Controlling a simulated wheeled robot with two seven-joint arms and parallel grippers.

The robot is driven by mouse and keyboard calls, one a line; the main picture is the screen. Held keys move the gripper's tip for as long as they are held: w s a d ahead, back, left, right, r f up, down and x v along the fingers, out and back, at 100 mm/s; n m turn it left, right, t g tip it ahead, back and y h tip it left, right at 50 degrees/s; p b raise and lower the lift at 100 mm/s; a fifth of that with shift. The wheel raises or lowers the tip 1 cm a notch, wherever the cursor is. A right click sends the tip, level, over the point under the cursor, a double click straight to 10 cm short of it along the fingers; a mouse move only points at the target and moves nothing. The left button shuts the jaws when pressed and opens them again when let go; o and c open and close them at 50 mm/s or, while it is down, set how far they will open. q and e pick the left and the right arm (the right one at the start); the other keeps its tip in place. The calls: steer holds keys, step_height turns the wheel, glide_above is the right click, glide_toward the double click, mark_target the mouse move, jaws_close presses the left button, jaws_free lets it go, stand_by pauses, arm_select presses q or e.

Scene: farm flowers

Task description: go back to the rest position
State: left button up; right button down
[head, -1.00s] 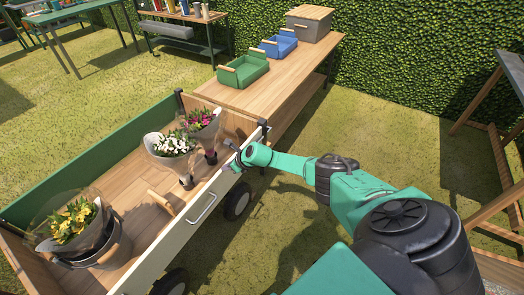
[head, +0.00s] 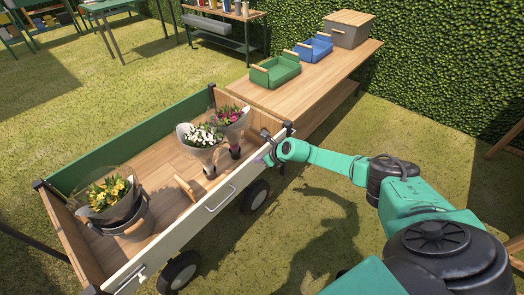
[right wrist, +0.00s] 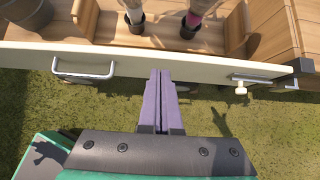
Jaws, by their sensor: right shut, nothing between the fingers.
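My right gripper (head: 262,160) is at the white side board (head: 215,205) of the wooden cart, near its far right end. In the right wrist view its purple fingers (right wrist: 160,98) are together and empty, with their tips over or just short of the board. Inside the cart, a bouquet of white flowers (head: 203,134) and one of pink flowers (head: 228,115) stand side by side beyond the gripper. A bouquet of yellow flowers (head: 106,194) sits in a grey bucket (head: 122,222) at the cart's left end. My left gripper is out of view.
A wooden table (head: 330,75) behind the cart bears a green tray (head: 275,71), a blue tray (head: 314,48) and a lidded grey box (head: 351,30). A metal handle (right wrist: 84,70) juts from the side board. Grass beside the cart is open.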

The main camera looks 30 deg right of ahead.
steer(key=s+a+f+m+t, duration=0.15)
steer(key=a+f+m, duration=0.25)
steer(key=m, duration=0.8)
steer(key=s+d+f+m+g+h, duration=0.2)
steer(key=s+d+f+m, duration=0.1)
steer(key=s+f+m, duration=0.8)
steer(key=s+d+f+m+g+h, duration=0.1)
steer(key=s+d+f+m+g, duration=0.1)
steer(key=s+f+m, duration=0.75)
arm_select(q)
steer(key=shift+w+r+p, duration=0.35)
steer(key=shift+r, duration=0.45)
arm_select(e)
steer(key=s+a+f+m+g, duration=0.1)
steer(key=s+f+m+g, duration=0.1)
steer(key=s, duration=1.1)
steer(key=s+a+f+m+g, duration=0.1)
steer(key=s+f+m+g, duration=0.1)
steer(key=s, duration=1)
step_height(320, 180, down, 2)
steer(key=shift+s+a+f+m, duration=0.25)
steer(key=shift+s+m, duration=0.15)
steer(key=shift+m, duration=0.35)
steer(key=shift+r+g, duration=0.1)
steer(key=shift+g, duration=0.15)
